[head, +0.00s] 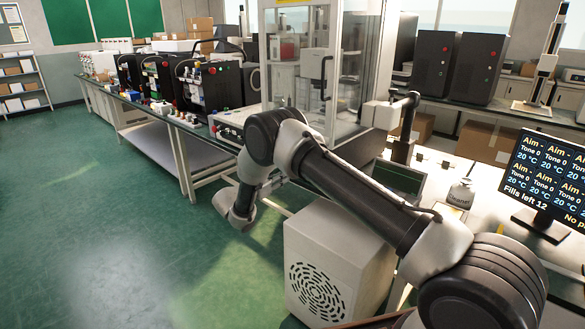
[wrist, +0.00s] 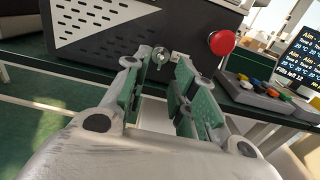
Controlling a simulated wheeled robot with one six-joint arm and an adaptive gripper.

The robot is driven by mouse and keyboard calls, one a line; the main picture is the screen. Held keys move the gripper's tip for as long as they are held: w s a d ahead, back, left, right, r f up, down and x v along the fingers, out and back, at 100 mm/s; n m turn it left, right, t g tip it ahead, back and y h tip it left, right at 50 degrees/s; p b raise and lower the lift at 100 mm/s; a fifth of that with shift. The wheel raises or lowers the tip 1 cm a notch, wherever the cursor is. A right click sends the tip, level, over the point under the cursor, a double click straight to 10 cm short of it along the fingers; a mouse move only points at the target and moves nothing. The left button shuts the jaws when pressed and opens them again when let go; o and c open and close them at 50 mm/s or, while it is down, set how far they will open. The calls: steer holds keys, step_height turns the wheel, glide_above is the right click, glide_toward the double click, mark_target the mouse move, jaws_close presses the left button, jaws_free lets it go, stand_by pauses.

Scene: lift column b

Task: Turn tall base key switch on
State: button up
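In the wrist view, a small metallic key switch (wrist: 160,57) sits low on the dark front panel of a machine (wrist: 105,40). The key stands out from the panel, and its exact angle is too small to tell. My gripper (wrist: 160,65) has its two green-padded fingers spread, one to each side of the key, with a visible gap between them. I cannot tell whether either finger touches the key. In the head view, my arm covers the area around the switch, and I cannot make out the fingertips or the key there.
A red mushroom button (wrist: 221,42) is on the same panel, right of the key. A grey control box (wrist: 262,97) with coloured buttons lies to its right. In the head view, a white vented cabinet (head: 335,262) stands below my arm. Green floor (head: 110,230) at left is open.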

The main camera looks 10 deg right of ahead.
steer(key=x, duration=0.7)
steer(key=shift+d, duration=0.35)
steer(key=shift+w, duration=0.1)
jaws_close()
